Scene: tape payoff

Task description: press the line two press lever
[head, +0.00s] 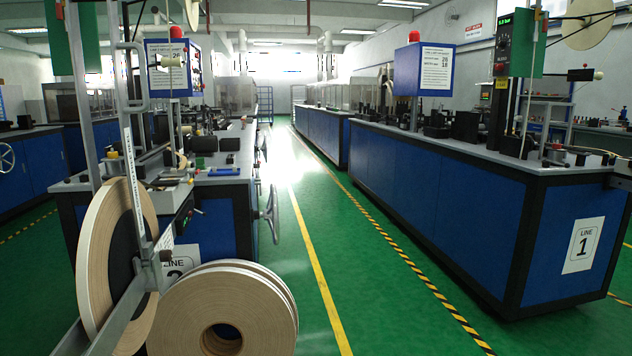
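The line two machine (222,215) stands at the left, with a blue and black cabinet. Its white number plate (186,258) is partly hidden behind tape reels. A grey upright bar with a white text label (132,185) rises in front of it; the text is too small to read. A handwheel (271,213) sits on the machine's right side. I cannot tell which part is the press lever. My gripper is not in view.
A large tape reel (95,270) stands upright on a grey frame at left front, with more reels (255,292) lower beside it. The line one machine (450,205) runs along the right. A green floor aisle (318,240) between them is clear.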

